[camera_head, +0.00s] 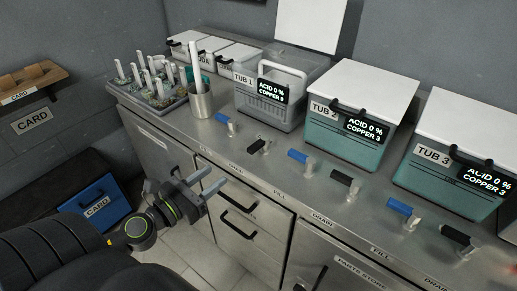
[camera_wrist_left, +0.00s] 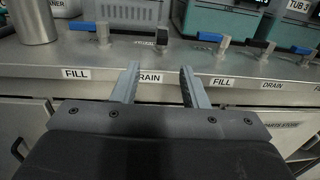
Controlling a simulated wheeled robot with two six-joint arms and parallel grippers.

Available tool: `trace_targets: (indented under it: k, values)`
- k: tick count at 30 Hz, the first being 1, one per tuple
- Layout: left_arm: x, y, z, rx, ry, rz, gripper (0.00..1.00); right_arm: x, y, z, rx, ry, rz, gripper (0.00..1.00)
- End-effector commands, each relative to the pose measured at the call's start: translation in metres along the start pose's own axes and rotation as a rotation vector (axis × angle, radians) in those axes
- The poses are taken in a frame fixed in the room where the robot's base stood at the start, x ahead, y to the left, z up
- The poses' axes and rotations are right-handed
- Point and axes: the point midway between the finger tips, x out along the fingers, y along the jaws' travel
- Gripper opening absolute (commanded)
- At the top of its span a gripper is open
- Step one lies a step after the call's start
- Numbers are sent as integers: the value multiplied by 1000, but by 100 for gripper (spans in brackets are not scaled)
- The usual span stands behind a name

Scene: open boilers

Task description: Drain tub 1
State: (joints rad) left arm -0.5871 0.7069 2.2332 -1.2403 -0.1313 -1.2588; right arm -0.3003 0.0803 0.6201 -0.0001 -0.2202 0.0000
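Tub 1 (camera_head: 262,112) is a grey tub on the steel counter, its white lid (camera_head: 312,22) raised behind it. A pale handle shows inside. Its display (camera_head: 271,91) reads acid 0 % and a copper figure too small to be sure of. In front are a blue-handled fill valve (camera_head: 222,118) and a black-handled drain valve (camera_head: 256,146). Both handles also show in the left wrist view, blue (camera_wrist_left: 82,26) and black (camera_wrist_left: 137,33). My left gripper (camera_head: 211,179) is open and empty, in front of the counter edge, apart from the drain valve. My right gripper is out of view.
Tub 2 (camera_head: 338,142) and tub 3 (camera_head: 440,182) stand to the right with lids closed and their own valves. A steel cup (camera_head: 201,105) and a rack of tools (camera_head: 160,98) stand left. Drawers line the counter front; a blue card box (camera_head: 100,205) is lower left.

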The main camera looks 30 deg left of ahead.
Motion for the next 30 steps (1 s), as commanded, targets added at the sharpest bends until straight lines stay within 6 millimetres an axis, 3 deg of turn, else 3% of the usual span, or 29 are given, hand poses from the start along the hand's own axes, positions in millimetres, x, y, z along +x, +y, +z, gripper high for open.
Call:
trace_targets:
  k: [5, 14, 24, 30]
  values:
    - [4, -4, 8, 28, -10, -11, 40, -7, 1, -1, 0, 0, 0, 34]
    - [33, -4, 12, 20, -11, -9, 40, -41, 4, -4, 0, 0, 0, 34]
    - [91, -5, 11, 21, -10, -10, 40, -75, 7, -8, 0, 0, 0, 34]
    - [128, -5, 8, 21, -10, -10, 40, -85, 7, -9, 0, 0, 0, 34]
